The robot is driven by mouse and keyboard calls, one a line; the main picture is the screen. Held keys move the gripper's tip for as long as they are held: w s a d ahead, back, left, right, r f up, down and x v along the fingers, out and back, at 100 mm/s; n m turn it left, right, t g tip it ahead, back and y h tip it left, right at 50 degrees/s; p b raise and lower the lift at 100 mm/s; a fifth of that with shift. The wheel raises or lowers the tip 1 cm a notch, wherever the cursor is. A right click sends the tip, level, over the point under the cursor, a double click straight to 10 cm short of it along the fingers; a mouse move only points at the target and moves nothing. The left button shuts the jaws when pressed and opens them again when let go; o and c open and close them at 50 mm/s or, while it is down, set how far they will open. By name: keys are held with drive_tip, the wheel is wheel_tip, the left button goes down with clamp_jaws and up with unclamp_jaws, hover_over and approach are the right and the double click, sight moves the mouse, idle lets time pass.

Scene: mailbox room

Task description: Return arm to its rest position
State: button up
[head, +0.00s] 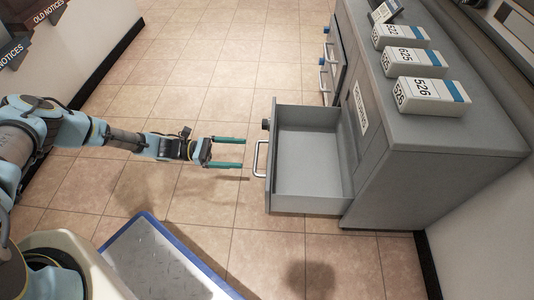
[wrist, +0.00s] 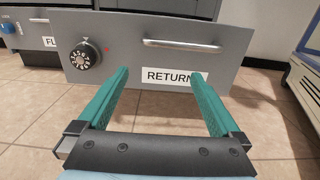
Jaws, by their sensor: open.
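My gripper (head: 243,153) has two green fingers spread apart with nothing between them. In the head view it reaches out from the left and stops a little short of the open drawer's handle (head: 257,158). In the wrist view my gripper (wrist: 160,100) faces the drawer front (wrist: 150,50), which has a silver bar handle (wrist: 182,45), a round dial (wrist: 86,55) and a "RETURN" label (wrist: 173,76), its end partly covered by a finger. The fingers appear apart from the handle. The drawer (head: 312,160) is pulled out, and its visible inside is empty.
The grey cabinet (head: 430,150) stands at the right with several numbered boxes, including 526 (head: 430,95), on top. Another handled drawer (head: 328,70) is further back. Notice trays (head: 38,14) are at the upper left. Tiled floor (head: 210,80) is open beyond my arm.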

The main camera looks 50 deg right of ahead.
idle(0.3)
drive_tip(key=b+v, duration=0.3)
drive_tip(key=v, duration=0.7)
drive_tip(key=shift+r, duration=0.1)
